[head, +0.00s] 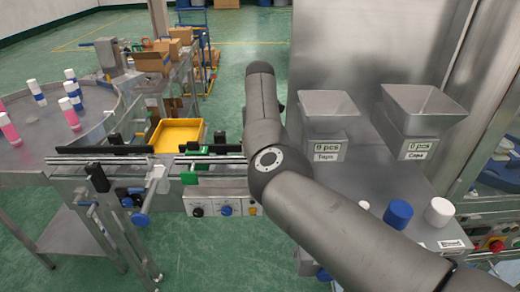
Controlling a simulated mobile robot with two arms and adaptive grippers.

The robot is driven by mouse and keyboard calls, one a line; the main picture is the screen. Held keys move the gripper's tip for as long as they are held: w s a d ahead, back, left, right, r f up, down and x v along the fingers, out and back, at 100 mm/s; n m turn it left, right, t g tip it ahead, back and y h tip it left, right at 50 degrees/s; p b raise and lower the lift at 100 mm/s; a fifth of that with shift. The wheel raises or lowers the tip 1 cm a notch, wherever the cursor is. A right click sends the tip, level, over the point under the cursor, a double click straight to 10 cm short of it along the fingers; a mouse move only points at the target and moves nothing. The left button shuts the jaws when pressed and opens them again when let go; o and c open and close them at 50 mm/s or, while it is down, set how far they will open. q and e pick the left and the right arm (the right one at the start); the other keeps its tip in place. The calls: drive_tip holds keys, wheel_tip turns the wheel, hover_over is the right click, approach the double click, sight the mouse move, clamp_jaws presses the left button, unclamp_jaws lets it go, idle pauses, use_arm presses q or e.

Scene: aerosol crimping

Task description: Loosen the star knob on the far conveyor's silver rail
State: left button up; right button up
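A conveyor with silver rails (120,160) runs from the round table at left towards the middle, where my arm hides its right end. Blue knobs (140,219) sit on brackets below the rail, and a dark clamp-like part (97,178) is on its front side. I cannot tell which of these is the star knob. A grey arm of mine enters from the lower right, bends at mid-picture and points upward in front of the conveyor's right end. No gripper or fingertips show in this view.
A round steel table (35,140) holds several pink and blue-white bottles. A yellow tray (178,134) lies behind the rail. A control box (222,207) hangs below it. Two steel hoppers (422,108) (330,110) stand at right. Blue (397,213) and white (439,211) caps stand nearby.

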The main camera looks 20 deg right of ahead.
drive_tip(key=shift+f, duration=0.4)
drive_tip(key=c, duration=1)
drive_tip(key=shift+a+n, duration=0.1)
drive_tip(key=shift+n, duration=0.2)
drive_tip(key=n, duration=0.3)
drive_tip(key=shift+r+n, duration=0.1)
drive_tip(key=shift+n, duration=0.2)
drive_tip(key=n, duration=0.9)
drive_tip(key=shift+d+p, duration=0.2)
drive_tip(key=shift+p, duration=0.2)
drive_tip(key=shift+d+n, duration=0.1)
drive_tip(key=shift+n, duration=2.2)
